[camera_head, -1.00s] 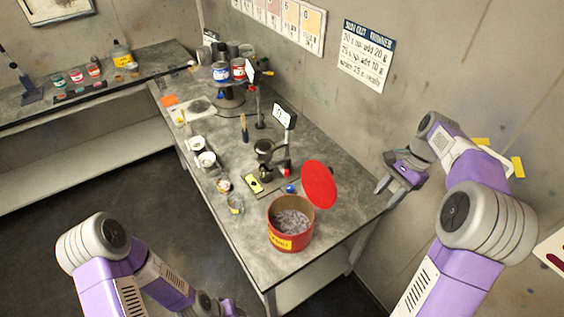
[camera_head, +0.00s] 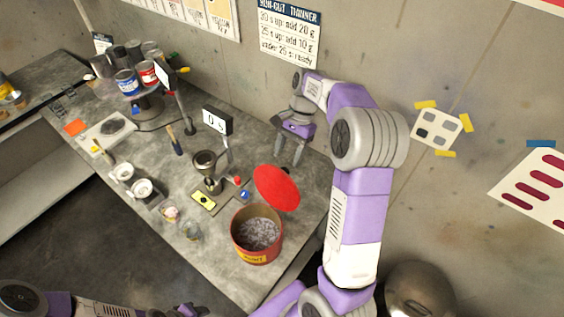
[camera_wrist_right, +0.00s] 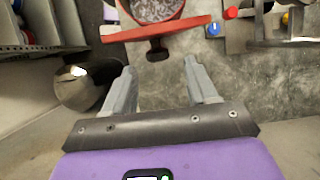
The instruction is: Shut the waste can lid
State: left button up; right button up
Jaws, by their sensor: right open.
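The red waste can (camera_head: 258,247) with a yellow label stands at the front right of the grey bench, with grey crumpled waste inside. Its round red lid (camera_head: 277,188) stands open, tilted up at the can's back right rim. In the right wrist view the lid (camera_wrist_right: 140,34) shows nearly edge-on with a dark knob (camera_wrist_right: 157,50) facing me, and part of the can (camera_wrist_right: 155,10) shows beyond. My right gripper (camera_head: 289,163) is open and empty, behind the lid on the wall side. In the wrist view its fingers (camera_wrist_right: 160,70) point toward the knob, apart from it. My left arm shows at bottom left; its gripper's state is unclear.
A small stand (camera_head: 208,172), a display reading "0.5" (camera_head: 217,121), a yellow card (camera_head: 204,200) and cups (camera_head: 142,188) stand left of the can. Paint tins (camera_head: 127,82) stand farther back. A rounded metal object (camera_head: 420,290) is at lower right. The wall runs behind the bench.

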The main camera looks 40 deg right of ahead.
aim_at(285, 168)
jog(key=x, duration=0.4)
jog(key=shift+s+a+f, duration=0.15)
jog(key=shift+f, duration=0.05)
jog(key=shift+s+f, duration=0.1)
jog(key=shift+s, duration=0.1)
jog(key=shift+c, duration=0.3)
grip_shut()
